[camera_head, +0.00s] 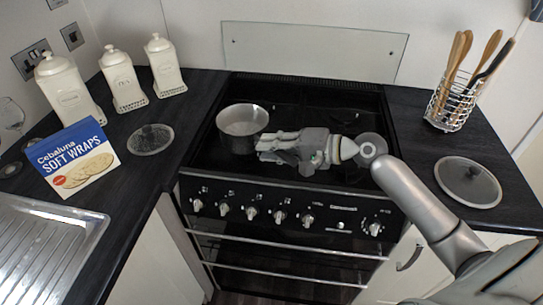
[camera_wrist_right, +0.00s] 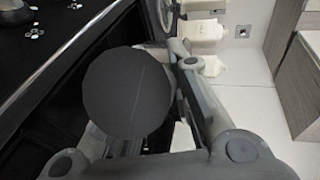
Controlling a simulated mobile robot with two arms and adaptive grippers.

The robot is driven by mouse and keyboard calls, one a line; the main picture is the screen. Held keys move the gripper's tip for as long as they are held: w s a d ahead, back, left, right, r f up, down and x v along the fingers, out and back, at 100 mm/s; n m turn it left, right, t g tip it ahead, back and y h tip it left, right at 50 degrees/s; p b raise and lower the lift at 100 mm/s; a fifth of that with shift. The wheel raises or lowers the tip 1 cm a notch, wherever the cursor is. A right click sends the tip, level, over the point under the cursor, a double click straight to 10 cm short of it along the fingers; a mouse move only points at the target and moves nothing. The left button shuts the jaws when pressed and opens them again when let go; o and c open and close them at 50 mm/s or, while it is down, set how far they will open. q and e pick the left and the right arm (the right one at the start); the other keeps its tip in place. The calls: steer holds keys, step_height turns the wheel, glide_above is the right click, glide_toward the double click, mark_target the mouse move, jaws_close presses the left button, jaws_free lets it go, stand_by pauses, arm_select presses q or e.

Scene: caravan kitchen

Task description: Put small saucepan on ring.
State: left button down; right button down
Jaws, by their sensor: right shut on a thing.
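The small saucepan (camera_head: 240,122), with a pale inside, is upright at the left side of the black cooker hob (camera_head: 305,99). My right gripper (camera_head: 266,145) reaches in from the right and is shut on the saucepan's handle side, hiding the handle. I cannot tell whether the pan's base rests on the hob or is slightly above it. The rings are hard to make out on the dark hob, and the pan and my arm cover part of it. In the right wrist view, a dark round shape fills the middle; I cannot tell what it is. My left gripper is not in view.
A utensil rack (camera_head: 452,103) and another lid (camera_head: 467,182) are on the right counter. Knobs (camera_head: 252,214) line the cooker's front.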

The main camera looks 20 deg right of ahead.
step_height(320, 180, down, 3)
steer(key=shift+w+r+p, duration=0.1)
steer(key=shift+w+p, duration=0.05)
steer(key=shift+p, duration=0.15)
steer(key=shift+f, duration=0.3)
steer(key=c, duration=1.3)
jaws_free()
steer(key=shift+f, duration=0.1)
steer(key=shift+c, duration=0.2)
steer(key=b+v, duration=0.2)
steer(key=v, duration=0.8)
steer(key=shift+s+d, duration=0.1)
steer(key=shift+s, duration=0.1)
steer(key=shift+b+v, duration=0.3)
steer(key=shift+v, duration=0.65)
